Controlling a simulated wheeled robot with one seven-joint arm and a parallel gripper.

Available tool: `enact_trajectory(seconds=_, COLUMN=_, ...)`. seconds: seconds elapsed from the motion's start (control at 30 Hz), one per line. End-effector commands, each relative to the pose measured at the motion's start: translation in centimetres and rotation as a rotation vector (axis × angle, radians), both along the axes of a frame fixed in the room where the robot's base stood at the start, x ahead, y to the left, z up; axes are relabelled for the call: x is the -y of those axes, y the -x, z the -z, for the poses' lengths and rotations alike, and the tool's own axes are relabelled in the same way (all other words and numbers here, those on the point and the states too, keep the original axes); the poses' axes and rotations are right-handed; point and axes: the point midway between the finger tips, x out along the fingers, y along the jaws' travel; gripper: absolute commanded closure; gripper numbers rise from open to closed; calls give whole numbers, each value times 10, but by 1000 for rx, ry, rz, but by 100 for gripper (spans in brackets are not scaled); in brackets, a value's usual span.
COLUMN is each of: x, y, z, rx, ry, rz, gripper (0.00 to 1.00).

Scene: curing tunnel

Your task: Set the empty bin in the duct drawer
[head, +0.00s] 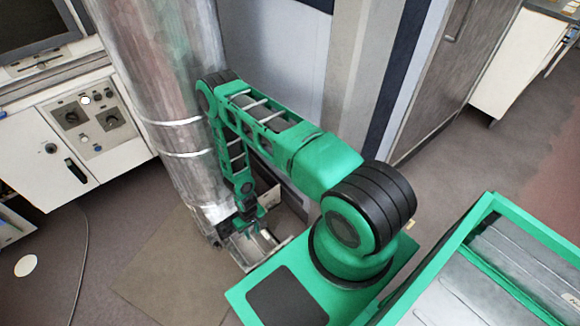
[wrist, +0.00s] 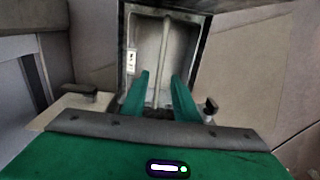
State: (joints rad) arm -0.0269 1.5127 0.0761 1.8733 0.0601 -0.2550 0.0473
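The tall silver duct (head: 165,75) stands left of my arm. At its foot an open metal drawer (head: 240,258) sticks out low, with a pale bar along its inside. In the wrist view a shallow grey open container (wrist: 145,42), with a lengthwise rod and a white label on its left wall, lies under the fingertips. I cannot tell whether it is the drawer or a bin in it. It holds no visible contents. My gripper (head: 246,208) is low at the duct's foot; its two green fingers (wrist: 160,75) are apart, one each side of the rod, with no visible grip.
A white control cabinet (head: 75,140) stands left of the duct. A grey panel wall (head: 280,60) is behind my arm. A green-framed tray (head: 480,215) is at lower right, and a white cabinet (head: 520,65) at upper right.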

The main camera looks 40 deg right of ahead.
Motion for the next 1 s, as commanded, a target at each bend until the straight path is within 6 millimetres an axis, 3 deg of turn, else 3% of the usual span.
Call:
enact_trajectory(seconds=0.17, x=12, y=-23, z=-31, rx=9, ry=15, rz=5, gripper=72)
enact_trajectory(seconds=0.33, x=39, y=-58, z=-100, rx=14, ry=49, rz=21, gripper=72)
enact_trajectory(seconds=0.53, x=74, y=-84, z=-189, rx=14, ry=89, rz=52, gripper=72)
enact_trajectory(seconds=0.77, x=113, y=-91, z=-292, rx=11, ry=127, rz=104, gripper=72)
enact_trajectory(seconds=1.0, x=149, y=-73, z=-395, rx=8, ry=157, rz=175, gripper=72)
